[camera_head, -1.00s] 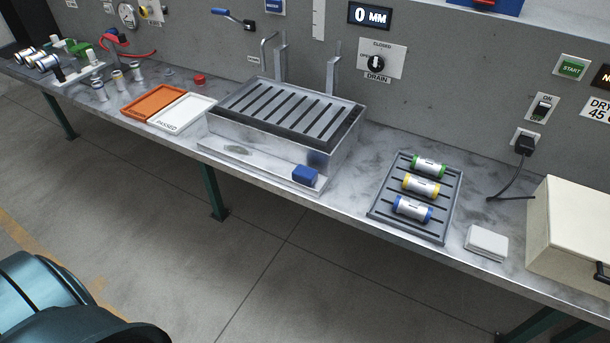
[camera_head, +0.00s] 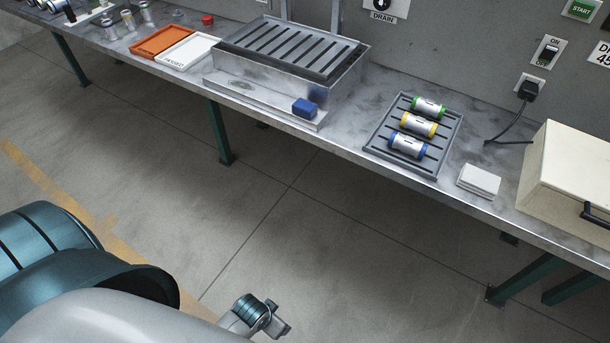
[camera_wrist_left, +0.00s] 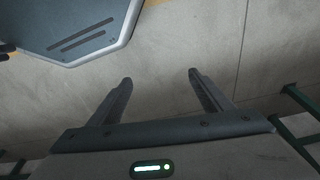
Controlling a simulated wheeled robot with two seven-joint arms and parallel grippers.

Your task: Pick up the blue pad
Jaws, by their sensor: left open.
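The blue pad (camera_head: 304,107) is a small blue block. It sits on the front right corner of the metal ledge (camera_head: 245,99) before the slotted metal basin (camera_head: 345,85) in the head view. My left gripper (camera_wrist_left: 158,84) shows in the left wrist view with its two fingers apart and nothing between them. It points at the bare floor, away from the bench and the pad. In the head view my left arm (camera_head: 110,310) is low at the bottom left, below and in front of the bench. My right gripper is not in view.
A slotted rack (camera_head: 380,158) with three colour-banded cylinders stands right of the pad. Farther right are white pads (camera_head: 479,180) and a cream box (camera_head: 565,175). An orange tray (camera_head: 150,43) and a white tray (camera_head: 200,48) lie left. Green bench legs (camera_head: 222,135) stand below.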

